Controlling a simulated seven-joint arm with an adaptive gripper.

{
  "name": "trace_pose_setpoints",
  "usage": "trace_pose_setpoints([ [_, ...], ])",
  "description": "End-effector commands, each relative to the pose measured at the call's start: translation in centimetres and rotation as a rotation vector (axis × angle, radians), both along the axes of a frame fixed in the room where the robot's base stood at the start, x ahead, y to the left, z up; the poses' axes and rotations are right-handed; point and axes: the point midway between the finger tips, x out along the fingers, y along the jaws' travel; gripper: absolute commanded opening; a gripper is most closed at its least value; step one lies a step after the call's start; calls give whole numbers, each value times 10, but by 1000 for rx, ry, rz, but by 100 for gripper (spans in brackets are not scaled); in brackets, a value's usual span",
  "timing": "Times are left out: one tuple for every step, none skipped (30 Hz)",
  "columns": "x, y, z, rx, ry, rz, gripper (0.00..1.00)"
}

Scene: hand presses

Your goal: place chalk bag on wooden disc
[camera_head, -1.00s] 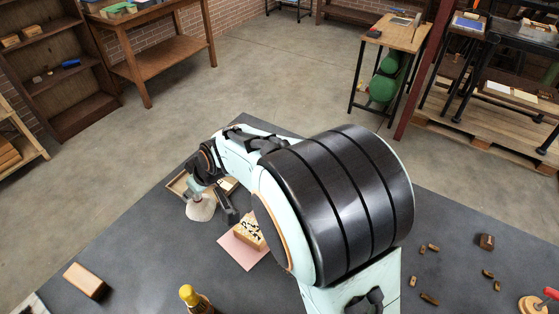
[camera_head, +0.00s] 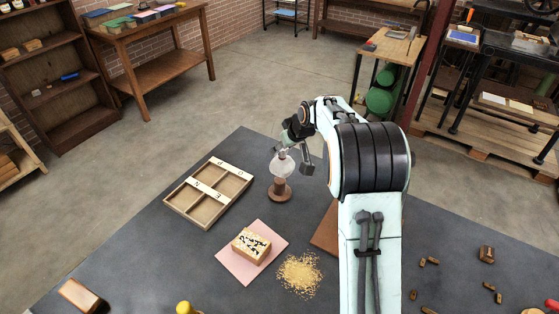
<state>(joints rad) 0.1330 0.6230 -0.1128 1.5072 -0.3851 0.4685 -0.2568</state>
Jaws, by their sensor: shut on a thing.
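The chalk bag (camera_head: 282,165) is a pale, rounded bag. My gripper (camera_head: 283,151) is shut on its top and holds it upright near the middle of the table's far part. A brown wooden disc (camera_head: 283,197) with a short upright cylinder on it stands directly below the bag in the picture. I cannot tell whether the bag touches the cylinder or hangs just above it. The fingertips are small and partly hidden.
A divided wooden tray (camera_head: 178,205) lies to the left. A patterned block (camera_head: 250,242) rests on a pink sheet (camera_head: 232,262). A pile of yellow shavings (camera_head: 299,275) is nearby. My arm partly covers a brown board (camera_head: 325,232). Small wooden pieces (camera_head: 432,261) lie at right.

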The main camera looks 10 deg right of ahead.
Motion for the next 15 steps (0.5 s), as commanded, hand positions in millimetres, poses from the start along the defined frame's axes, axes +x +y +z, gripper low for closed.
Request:
trace_pose_setpoints([
  [8, 0, -13, 1, 4, 0, 0],
  [13, 0, -18, 0, 4, 1, 0],
  [18, -1, -25, 1, 3, 1, 0],
  [22, -1, -29, 1, 3, 1, 0],
  [25, -1, -33, 1, 2, 1, 0],
  [28, -1, -36, 1, 1, 1, 0],
  [30, -1, -38, 1, 1, 1, 0],
  [32, -1, -39, 1, 1, 1, 0],
  [33, -1, -41, 1, 0, 1, 0],
  [34, -2, -42, 1, 0, 1, 0],
  [36, -2, -44, 1, 1, 1, 0],
  [38, -2, -48, 1, 1, 1, 0],
  [39, -2, -52, 1, 1, 1, 0],
  [39, -2, -57, 1, 3, 0, 0],
  [38, -2, -64, 2, 4, 1, 0],
])
